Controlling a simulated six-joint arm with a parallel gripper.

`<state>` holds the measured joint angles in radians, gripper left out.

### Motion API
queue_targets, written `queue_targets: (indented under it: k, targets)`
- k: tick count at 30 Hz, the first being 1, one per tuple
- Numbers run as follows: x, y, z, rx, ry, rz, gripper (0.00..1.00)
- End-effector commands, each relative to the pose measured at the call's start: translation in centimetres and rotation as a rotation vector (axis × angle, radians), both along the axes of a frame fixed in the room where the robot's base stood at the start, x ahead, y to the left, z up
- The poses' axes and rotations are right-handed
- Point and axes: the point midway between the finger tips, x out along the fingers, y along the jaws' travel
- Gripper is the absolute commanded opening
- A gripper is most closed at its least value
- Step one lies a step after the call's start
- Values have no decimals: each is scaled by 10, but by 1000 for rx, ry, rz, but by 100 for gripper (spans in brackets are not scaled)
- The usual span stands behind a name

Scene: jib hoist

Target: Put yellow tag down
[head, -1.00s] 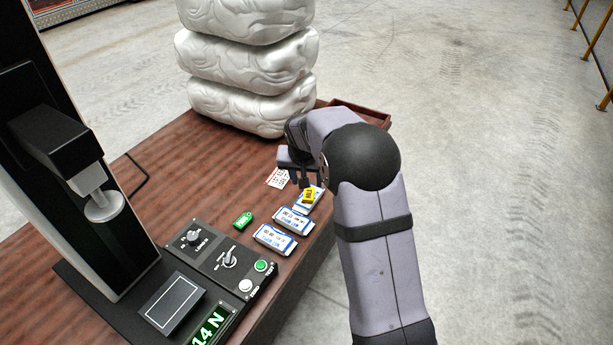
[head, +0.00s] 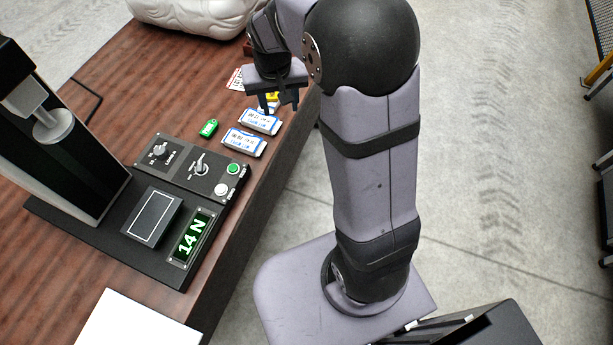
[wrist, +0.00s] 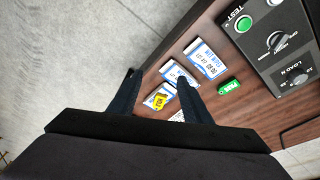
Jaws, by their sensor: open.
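The yellow tag (head: 271,97) is mostly hidden behind my gripper's fingers in the head view. In the wrist view the yellow tag (wrist: 158,101) shows between the two fingers, apparently lying on a blue-and-white packet near the table's edge. My gripper (head: 280,101) is over that packet, pointing down, with its fingers apart. The wrist view also shows my gripper (wrist: 158,80) open, with a gap on both sides of the tag. Whether the fingertips touch the packet cannot be told.
Two more blue-and-white packets (head: 259,121) (head: 244,142) lie in a row, with a green tag (head: 208,128) beside them. A control panel (head: 193,168) and a lit 14 N display (head: 192,237) are nearer. A white sack (head: 190,14) stands behind. Bare wood (head: 150,85) is left.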

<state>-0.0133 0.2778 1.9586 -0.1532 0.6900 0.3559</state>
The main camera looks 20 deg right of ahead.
Motion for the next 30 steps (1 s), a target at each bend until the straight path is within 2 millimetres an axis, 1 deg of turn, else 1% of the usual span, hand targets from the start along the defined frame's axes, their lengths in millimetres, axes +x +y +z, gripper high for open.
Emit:
queue_targets:
  k: [1, 2, 3, 5, 6, 9, 12, 15, 18, 26, 30]
  targets:
    - [-29, 2, -1, 5, 31, 28, 44]
    - [-44, 3, -2, 9, 49, 48, 44]
    - [-65, 5, -4, 14, 73, 71, 44]
    - [-95, 7, -8, 23, 107, 107, 44]
    - [-115, 9, -11, 30, 129, 129, 44]
    - [-156, 13, -18, 45, 173, 175, 44]
    - [-185, 16, -24, 56, 204, 209, 44]
    - [-203, 18, -28, 64, 223, 230, 44]
    - [-210, 18, -30, 67, 231, 239, 44]
    - [-211, 18, -30, 68, 232, 240, 44]
    - [-210, 18, -21, 67, 232, 239, 44]
